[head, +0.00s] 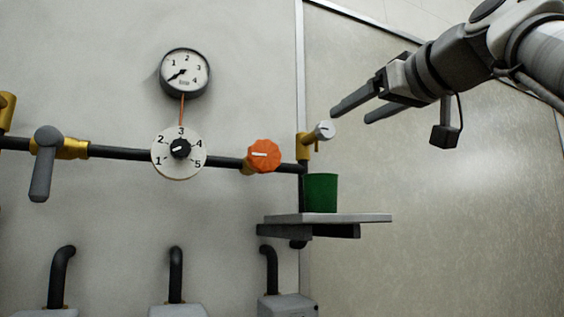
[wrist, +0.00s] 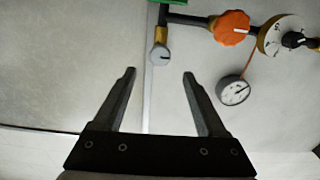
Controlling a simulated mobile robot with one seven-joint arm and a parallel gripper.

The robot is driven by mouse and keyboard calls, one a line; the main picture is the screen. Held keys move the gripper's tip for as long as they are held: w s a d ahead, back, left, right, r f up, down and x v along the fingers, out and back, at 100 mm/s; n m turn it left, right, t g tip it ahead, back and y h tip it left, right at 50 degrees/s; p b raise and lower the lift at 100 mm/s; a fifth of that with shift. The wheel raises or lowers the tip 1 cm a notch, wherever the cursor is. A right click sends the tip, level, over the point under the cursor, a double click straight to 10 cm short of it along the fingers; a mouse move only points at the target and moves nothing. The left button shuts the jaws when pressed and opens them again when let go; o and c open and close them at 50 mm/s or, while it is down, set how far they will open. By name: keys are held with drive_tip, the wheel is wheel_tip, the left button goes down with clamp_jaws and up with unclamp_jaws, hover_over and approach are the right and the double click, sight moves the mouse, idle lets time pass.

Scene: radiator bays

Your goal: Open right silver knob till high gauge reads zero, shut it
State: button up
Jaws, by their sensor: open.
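The silver knob (head: 324,130) sits on a brass valve at the right end of the dark pipe. It also shows in the wrist view (wrist: 159,57), in line with the gap between my fingers and just beyond their tips in the picture. My gripper (head: 351,116) is open and empty, up and right of the knob, apart from it. Its two fingers also show in the wrist view (wrist: 159,72). The high round gauge (head: 185,72) is above the pipe; its needle points to the lower left, below the 1. The exact reading is too small to tell.
An orange knob (head: 264,155) and a white numbered dial (head: 180,153) are on the pipe left of the silver knob. A green cup (head: 321,193) stands on a small shelf (head: 360,218) below the knob. A grey lever (head: 42,175) hangs at left.

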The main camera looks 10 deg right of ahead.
drive_tip(key=v, duration=0.3)
drive_tip(key=shift+s+d, duration=0.15)
drive_tip(key=shift+s, duration=0.2)
idle(0.4)
